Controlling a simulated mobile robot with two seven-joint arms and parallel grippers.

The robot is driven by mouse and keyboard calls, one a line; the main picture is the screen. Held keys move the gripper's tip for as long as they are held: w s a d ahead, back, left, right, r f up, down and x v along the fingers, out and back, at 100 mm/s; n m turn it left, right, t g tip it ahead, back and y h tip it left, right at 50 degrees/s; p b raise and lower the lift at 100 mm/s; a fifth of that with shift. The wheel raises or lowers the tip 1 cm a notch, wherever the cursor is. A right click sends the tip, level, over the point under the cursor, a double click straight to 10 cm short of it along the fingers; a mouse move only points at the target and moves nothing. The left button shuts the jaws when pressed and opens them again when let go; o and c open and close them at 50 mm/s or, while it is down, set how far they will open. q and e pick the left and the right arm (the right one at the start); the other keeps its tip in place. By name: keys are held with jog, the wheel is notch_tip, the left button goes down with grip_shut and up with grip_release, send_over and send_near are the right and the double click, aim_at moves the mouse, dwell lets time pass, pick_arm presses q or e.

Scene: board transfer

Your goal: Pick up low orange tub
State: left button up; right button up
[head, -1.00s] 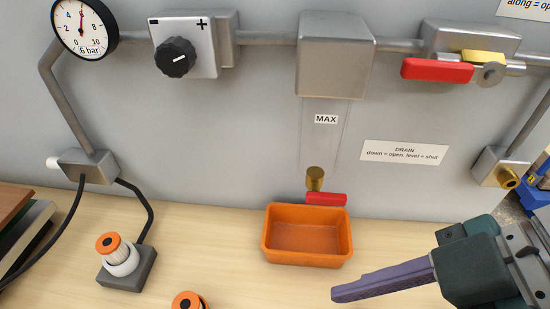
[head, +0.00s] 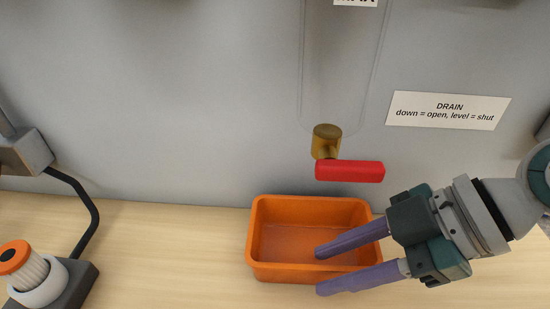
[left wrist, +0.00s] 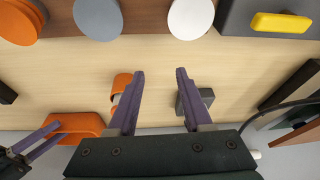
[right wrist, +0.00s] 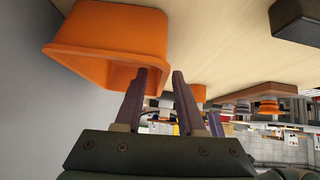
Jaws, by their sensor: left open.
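The low orange tub (head: 262,272) stands on the wooden bench against the grey panel, upright and with no object visible inside. It also shows at the lower left of the left wrist view (left wrist: 80,124) and the upper left of the right wrist view (right wrist: 110,35). My right gripper (head: 319,271) is open at the tub's front right. In the head view one finger overlaps the tub's inside and the other lies before its front wall; I cannot tell whether either touches. My left gripper (left wrist: 160,73) is open and empty over the bench, outside the head view.
A red drain lever (head: 350,171) sits level on a brass valve (head: 326,142) just above the tub. A filter with an orange cap (head: 18,258) stands at the left on a dark block. Round caps and a yellow block (left wrist: 281,22) line the left wrist view's top.

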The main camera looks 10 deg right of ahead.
aim_at(281, 283)
jog(key=x, duration=0.4)
jog(key=shift+a+f, duration=0.1)
jog(key=shift+a, duration=0.2)
grip_shut()
dwell(1.1)
